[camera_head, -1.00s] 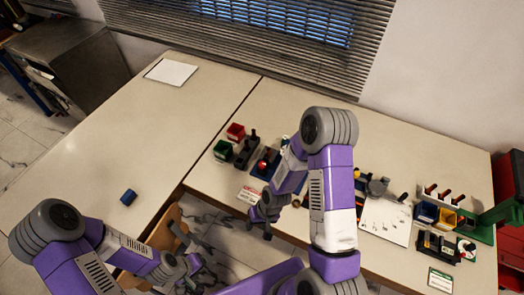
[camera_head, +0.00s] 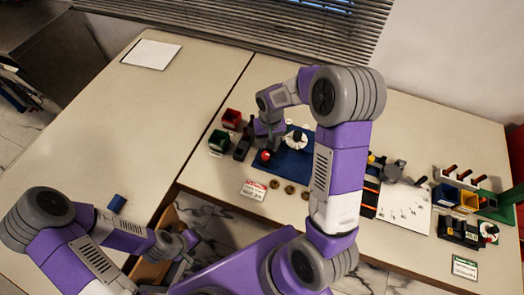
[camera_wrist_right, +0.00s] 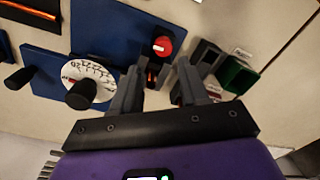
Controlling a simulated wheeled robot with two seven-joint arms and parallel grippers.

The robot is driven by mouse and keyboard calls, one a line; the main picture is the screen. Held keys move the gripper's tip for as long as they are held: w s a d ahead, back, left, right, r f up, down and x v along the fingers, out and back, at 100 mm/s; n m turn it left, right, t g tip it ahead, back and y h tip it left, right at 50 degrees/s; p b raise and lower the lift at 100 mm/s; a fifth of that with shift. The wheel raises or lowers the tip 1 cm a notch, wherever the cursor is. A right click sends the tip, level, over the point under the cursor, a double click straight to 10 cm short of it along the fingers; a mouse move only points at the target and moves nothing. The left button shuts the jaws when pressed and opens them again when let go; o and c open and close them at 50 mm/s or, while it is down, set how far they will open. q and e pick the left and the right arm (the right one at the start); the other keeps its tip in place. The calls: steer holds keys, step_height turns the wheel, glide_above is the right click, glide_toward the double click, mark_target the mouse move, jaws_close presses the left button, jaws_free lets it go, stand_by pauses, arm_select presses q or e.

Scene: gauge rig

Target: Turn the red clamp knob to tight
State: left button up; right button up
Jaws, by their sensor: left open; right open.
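The red clamp knob (camera_head: 265,156) stands at the left part of a blue board (camera_head: 297,170) on the table. In the right wrist view the red knob (camera_wrist_right: 162,46) shows a pale mark and lies just beyond the fingertips, not between them. My right gripper (camera_wrist_right: 163,68) is open and empty above the board, its fingers pointing at the knob's side. In the head view the right gripper (camera_head: 267,138) partly hides the area behind the knob. My left gripper (camera_head: 178,244) is open and empty by the table's front edge, far from the knob.
A white dial with a black handle (camera_wrist_right: 80,92) is beside my right gripper. A green bin (camera_head: 219,141), a red bin (camera_head: 232,119) and a dark block (camera_head: 243,147) stand left of the board. A sign card (camera_head: 253,190) lies in front. The left table is mostly clear.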

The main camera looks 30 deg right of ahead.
mark_target(266, 154)
steer(key=f, duration=0.1)
steer(key=w+f+b, duration=0.1)
steer(key=shift+w+f, duration=0.2)
steer(key=shift+f, duration=0.35)
steer(key=shift+s+f, duration=0.1)
steer(key=shift+f, duration=0.25)
arm_select(q)
steer(key=shift+w+f+b, duration=0.3)
steer(key=shift+f+b, duration=0.05)
steer(key=shift+f, duration=0.5)
steer(key=shift+w+f+b, duration=0.3)
steer(key=shift+f, duration=0.5)
arm_select(e)
steer(key=shift+a+f, duration=0.1)
steer(key=shift+f, duration=3)
